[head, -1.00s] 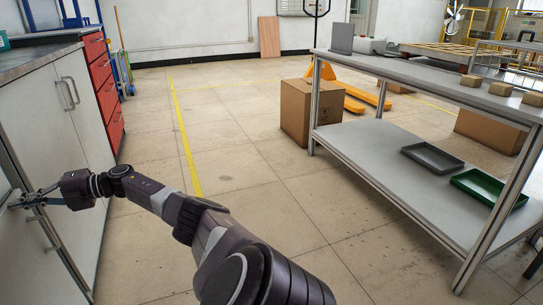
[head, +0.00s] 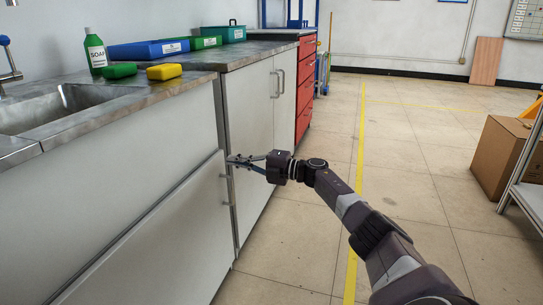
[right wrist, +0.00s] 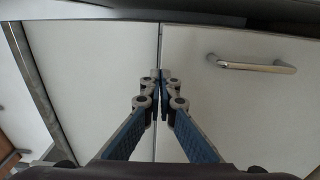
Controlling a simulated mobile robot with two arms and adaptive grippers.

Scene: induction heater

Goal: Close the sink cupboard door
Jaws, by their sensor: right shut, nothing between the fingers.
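The pale sink cupboard door (head: 150,245) is under the sink at the left of the head view, below a fixed-looking pale panel (head: 120,170). It looks shut or nearly so; a thin dark line runs along its top edge. In the right wrist view the door (right wrist: 240,110) carries a metal bar handle (right wrist: 257,65) right of a narrow seam. My right gripper (head: 232,160) is shut and empty, its fingertips at the door's upper right corner. In the wrist view the fingertips (right wrist: 160,76) lie over the seam; contact cannot be told. My left gripper is out of view.
A sink (head: 65,105) is set in the counter above, with a soap bottle (head: 94,52) and sponges. A pale cabinet (head: 258,125) and red drawers (head: 306,85) continue to the right. Open floor (head: 300,240) lies beside my right arm. A cardboard box (head: 508,160) stands far right.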

